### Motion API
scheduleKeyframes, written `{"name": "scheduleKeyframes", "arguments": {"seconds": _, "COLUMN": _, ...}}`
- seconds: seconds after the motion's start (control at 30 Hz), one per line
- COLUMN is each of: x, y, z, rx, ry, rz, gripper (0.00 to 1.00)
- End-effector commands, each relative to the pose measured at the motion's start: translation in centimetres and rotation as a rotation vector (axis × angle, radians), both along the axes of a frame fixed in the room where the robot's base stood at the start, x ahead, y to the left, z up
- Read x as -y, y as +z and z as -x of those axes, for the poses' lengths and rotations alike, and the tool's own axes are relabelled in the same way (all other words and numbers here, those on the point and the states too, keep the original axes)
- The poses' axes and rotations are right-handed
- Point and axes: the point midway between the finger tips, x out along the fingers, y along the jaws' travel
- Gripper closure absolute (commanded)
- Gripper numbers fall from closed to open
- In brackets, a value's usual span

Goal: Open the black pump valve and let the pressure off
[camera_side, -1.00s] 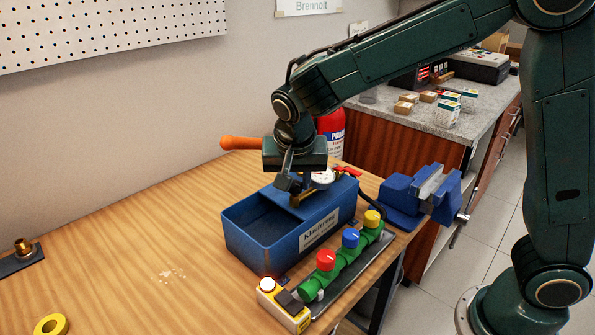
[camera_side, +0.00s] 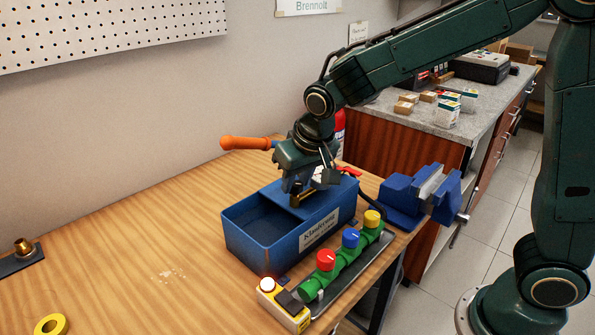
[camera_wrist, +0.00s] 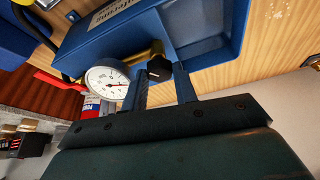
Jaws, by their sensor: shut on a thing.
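The test pump is a blue open-topped tank (camera_side: 268,256) with a white label and an orange-ended lever (camera_side: 245,143). In the wrist view a black valve knob (camera_wrist: 159,70) on a brass fitting (camera_wrist: 153,50) sits between the two fingers of my gripper (camera_wrist: 162,78). My gripper (camera_side: 297,190) is shut on this knob, above the tank's back right part. A round white gauge (camera_wrist: 108,83) is beside the fingers in the wrist view; its reading is too small to tell.
A green manifold (camera_side: 340,269) with red, blue and yellow knobs lies in front of the tank. A blue vise (camera_side: 410,197) stands to the right. The table's left is mostly clear.

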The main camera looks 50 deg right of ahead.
Motion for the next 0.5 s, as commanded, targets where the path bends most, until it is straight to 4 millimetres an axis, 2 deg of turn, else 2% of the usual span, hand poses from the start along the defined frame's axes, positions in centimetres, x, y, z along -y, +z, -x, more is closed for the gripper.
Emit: {"name": "scheduleKeyframes", "arguments": {"seconds": 0.5, "x": 0.49, "y": 0.07, "z": -0.07, "rx": 0.002, "ry": 0.483, "rz": -0.001, "gripper": 0.94}}
